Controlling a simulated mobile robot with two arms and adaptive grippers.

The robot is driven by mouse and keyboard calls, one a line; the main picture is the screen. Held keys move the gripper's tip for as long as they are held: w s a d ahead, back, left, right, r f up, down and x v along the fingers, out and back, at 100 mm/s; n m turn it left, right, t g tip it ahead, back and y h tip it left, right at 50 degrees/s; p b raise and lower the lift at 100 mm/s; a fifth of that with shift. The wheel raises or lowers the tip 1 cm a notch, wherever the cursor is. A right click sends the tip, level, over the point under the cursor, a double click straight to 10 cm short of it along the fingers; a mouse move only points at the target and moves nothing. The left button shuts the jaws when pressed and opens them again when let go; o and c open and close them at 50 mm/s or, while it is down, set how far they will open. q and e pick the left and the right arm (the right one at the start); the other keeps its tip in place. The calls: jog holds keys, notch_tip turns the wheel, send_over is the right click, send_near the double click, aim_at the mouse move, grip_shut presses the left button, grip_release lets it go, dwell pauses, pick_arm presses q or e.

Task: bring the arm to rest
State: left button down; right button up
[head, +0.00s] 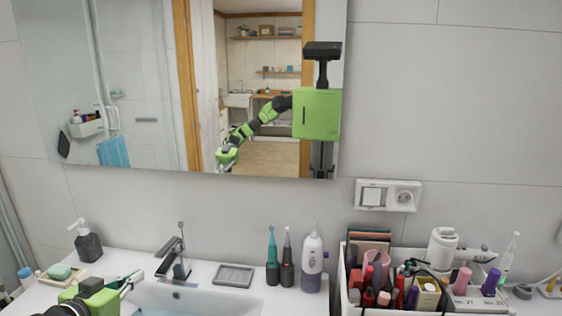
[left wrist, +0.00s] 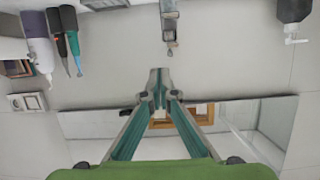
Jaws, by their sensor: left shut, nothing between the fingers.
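My left gripper (head: 130,279) is at the lower left of the head view, beside the sink. Its green body and forearm come in from the bottom left edge. In the left wrist view its two fingers meet at their tips (left wrist: 160,84), shut with nothing between them. The faucet (head: 172,262) stands to the right of the gripper in the head view. It also shows at the top of the left wrist view (left wrist: 169,22). My right gripper is not in view.
A soap dispenser (head: 87,241) and a soap dish (head: 61,274) are at the left. Toothbrushes (head: 272,258) and a white-purple bottle (head: 312,260) stand behind the sink's right. A full cosmetics organizer (head: 343,290) is at the right. A mirror (head: 258,110) reflects my body.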

pick_arm(q)
jog(key=s+d+f+g, duration=0.1)
jog(key=s+d+f, duration=0.2)
jog(key=s+f, duration=0.1)
jog(key=s+d+f+g, duration=0.2)
jog(key=s+d+f, duration=0.1)
jog(key=s+f, duration=0.2)
jog(key=s+d+f+g, duration=0.1)
jog(key=s+d+f, duration=0.2)
jog(key=f, duration=0.4)
jog(key=shift+s+d+m+g+y, duration=0.15)
jog(key=shift+s+m+g+y, duration=0.2)
jog(key=shift+s, duration=0.55)
jog(key=s+d+f+g, duration=0.3)
jog(key=s, duration=0.7)
jog(key=s+d+f+g, duration=0.2)
jog(key=s+f+g, duration=0.1)
jog(key=s, duration=0.8)
notch_tip(320, 180, down, 30)
jog(key=s+f+g+y+b, duration=0.1)
jog(key=s+b, duration=0.2)
jog(key=s+a+f+g+b, duration=0.1)
jog(key=s+a+f, duration=0.2)
jog(key=s+f, duration=1.3)
jog(key=shift+b, duration=0.3)
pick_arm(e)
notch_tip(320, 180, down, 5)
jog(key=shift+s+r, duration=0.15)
